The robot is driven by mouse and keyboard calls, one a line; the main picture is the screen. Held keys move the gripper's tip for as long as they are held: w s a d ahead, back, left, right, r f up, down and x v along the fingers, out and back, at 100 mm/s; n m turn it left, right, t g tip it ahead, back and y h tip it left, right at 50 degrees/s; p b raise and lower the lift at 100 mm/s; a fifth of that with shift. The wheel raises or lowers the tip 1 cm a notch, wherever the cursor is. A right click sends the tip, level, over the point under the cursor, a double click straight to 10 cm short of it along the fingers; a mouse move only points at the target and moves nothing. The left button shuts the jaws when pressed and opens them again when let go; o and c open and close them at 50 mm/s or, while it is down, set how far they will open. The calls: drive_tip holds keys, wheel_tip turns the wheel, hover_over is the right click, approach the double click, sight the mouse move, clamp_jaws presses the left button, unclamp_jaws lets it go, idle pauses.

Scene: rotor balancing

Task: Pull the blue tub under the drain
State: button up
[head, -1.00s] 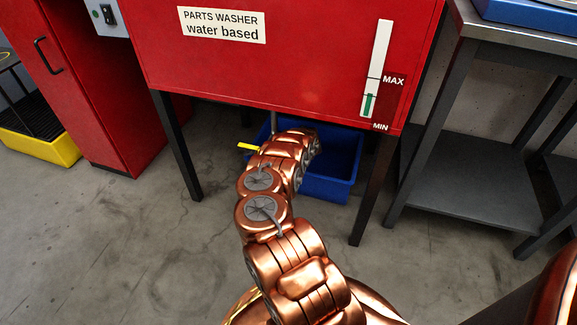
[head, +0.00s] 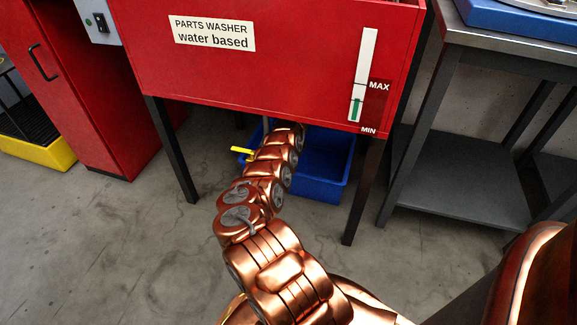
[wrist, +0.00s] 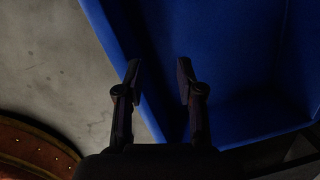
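The blue tub (head: 322,170) stands on the floor under the red parts washer, between its front legs. Its left part is hidden behind my arm in the head view. A yellow lever (head: 242,155) shows just left of my arm, below the washer; the drain outlet itself cannot be made out. My gripper is hidden in the head view by my arm and the washer. In the wrist view my gripper (wrist: 158,72) is open, its two fingers apart over the side wall of the tub (wrist: 235,75). I cannot tell whether either finger touches the wall.
The red parts washer (head: 270,60) overhangs the tub, with dark legs at left (head: 172,150) and right (head: 362,190). A grey metal table (head: 460,190) with a low shelf stands at right. A yellow tray (head: 40,150) is at far left. The floor in front is clear.

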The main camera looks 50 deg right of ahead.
drive_tip(key=a+n, duration=0.1)
drive_tip(key=s+a+n+g, duration=0.1)
drive_tip(key=a+f+n, duration=0.1)
drive_tip(key=shift+s+a+g+y+p, duration=0.15)
drive_tip(key=shift+s+g+y+p, duration=0.05)
drive_tip(key=shift+g+y+p, duration=0.1)
drive_tip(key=shift+f, duration=0.1)
drive_tip(key=shift+f+b, duration=1.65)
drive_tip(key=shift+f, duration=2.2)
drive_tip(key=shift+c, duration=0.3)
clamp_jaws()
drive_tip(key=shift+a, duration=0.1)
